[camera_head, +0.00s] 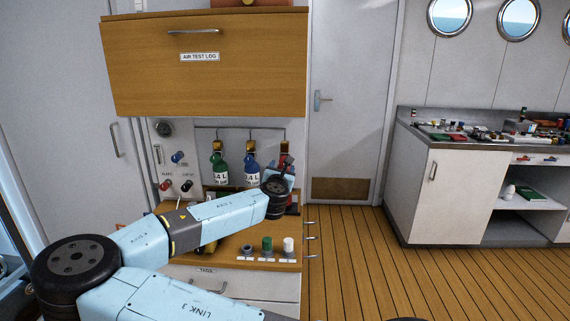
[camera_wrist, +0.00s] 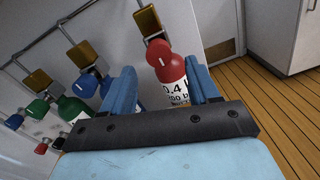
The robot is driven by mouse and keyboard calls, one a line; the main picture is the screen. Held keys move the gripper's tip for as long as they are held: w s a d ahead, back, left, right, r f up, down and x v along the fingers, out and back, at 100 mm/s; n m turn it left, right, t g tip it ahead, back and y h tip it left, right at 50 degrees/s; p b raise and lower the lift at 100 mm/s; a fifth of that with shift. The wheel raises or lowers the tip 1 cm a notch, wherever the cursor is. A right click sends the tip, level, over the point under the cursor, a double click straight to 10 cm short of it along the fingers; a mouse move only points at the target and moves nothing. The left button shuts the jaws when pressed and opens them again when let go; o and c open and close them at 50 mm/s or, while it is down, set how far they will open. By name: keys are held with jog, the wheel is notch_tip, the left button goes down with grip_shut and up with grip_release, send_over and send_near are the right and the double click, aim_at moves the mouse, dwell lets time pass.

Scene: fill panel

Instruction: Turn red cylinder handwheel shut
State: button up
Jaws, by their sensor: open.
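The red cylinder (camera_wrist: 172,82) hangs under a brass block (camera_wrist: 148,21) in the wrist view, its white label partly showing. A red round handwheel (camera_wrist: 156,49) with a white mark is at its upper end. My gripper (camera_wrist: 160,68) is open, with one blue finger left of the red cylinder and the other to its right. I cannot tell whether either finger touches it. In the head view the red cylinder (camera_head: 284,160) is partly hidden behind my wrist and gripper (camera_head: 290,178).
A green cylinder (camera_head: 219,167) and a blue cylinder (camera_head: 251,166) hang left of the red one. A wooden cabinet (camera_head: 205,85) overhangs the panel. A wooden counter (camera_head: 240,250) below holds small caps. Open floor (camera_head: 350,250) lies to the right.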

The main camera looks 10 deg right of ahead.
jog(key=x, duration=0.5)
jog(key=shift+w+d, duration=0.15)
jog(key=shift+w, duration=0.15)
jog(key=shift+c, duration=0.3)
jog(key=c, duration=0.9)
jog(key=shift+s+d, duration=0.1)
jog(key=shift+d, duration=0.15)
jog(key=shift+c, duration=0.3)
jog(key=shift+a+f+m, duration=0.1)
jog(key=shift+a+m, duration=0.1)
jog(key=shift+m, duration=0.1)
